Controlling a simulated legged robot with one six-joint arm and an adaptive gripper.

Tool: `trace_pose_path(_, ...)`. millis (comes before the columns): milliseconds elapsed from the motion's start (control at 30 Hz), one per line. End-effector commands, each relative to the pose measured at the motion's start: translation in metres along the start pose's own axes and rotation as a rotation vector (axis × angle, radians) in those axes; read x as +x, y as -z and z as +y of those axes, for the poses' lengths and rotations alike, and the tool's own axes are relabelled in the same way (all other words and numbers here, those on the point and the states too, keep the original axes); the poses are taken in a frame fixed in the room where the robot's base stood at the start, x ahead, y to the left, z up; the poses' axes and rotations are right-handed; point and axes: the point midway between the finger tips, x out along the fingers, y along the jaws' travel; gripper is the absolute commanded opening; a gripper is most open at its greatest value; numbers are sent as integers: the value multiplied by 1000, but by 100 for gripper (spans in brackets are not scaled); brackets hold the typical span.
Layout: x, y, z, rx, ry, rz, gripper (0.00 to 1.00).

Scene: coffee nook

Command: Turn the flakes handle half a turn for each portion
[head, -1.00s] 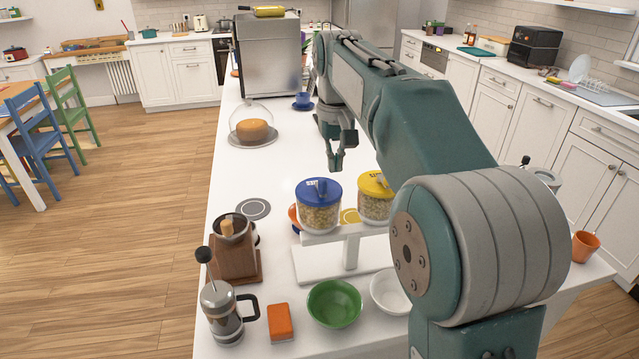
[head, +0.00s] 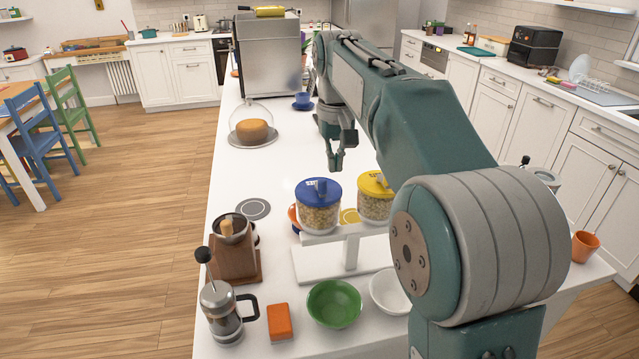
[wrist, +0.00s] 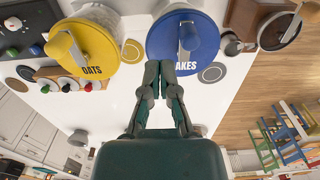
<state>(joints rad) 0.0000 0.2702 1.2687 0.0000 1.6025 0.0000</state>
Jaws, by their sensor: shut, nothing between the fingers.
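The flakes dispenser (head: 318,210) is a clear jar of pale flakes with a blue lid, on a white stand (head: 351,252). The blue lid (wrist: 208,58) reads "AKES" in the wrist view, the rest hidden by my fingers. Its blue handle (wrist: 188,36) stands up from the lid. The oats dispenser (head: 374,203), with a yellow lid (wrist: 92,58), is beside it on the right in the head view. My gripper (head: 336,166) is shut and empty, above and beyond the flakes jar. In the wrist view the closed fingertips (wrist: 160,66) overlap the lid's edge; contact cannot be told.
A wooden grinder (head: 234,255), a French press (head: 222,310), an orange block (head: 280,322), a green bowl (head: 334,304) and a white bowl (head: 389,292) stand near the stand. A glass-domed cake (head: 252,131) is farther back. The counter beyond the jars is mostly clear.

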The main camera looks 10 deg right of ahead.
Motion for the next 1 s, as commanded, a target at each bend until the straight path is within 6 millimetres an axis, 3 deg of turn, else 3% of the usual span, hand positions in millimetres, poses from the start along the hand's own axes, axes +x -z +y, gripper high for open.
trace_pose_path(1000, 35, 0, 0, 0, 0, 0, 0)
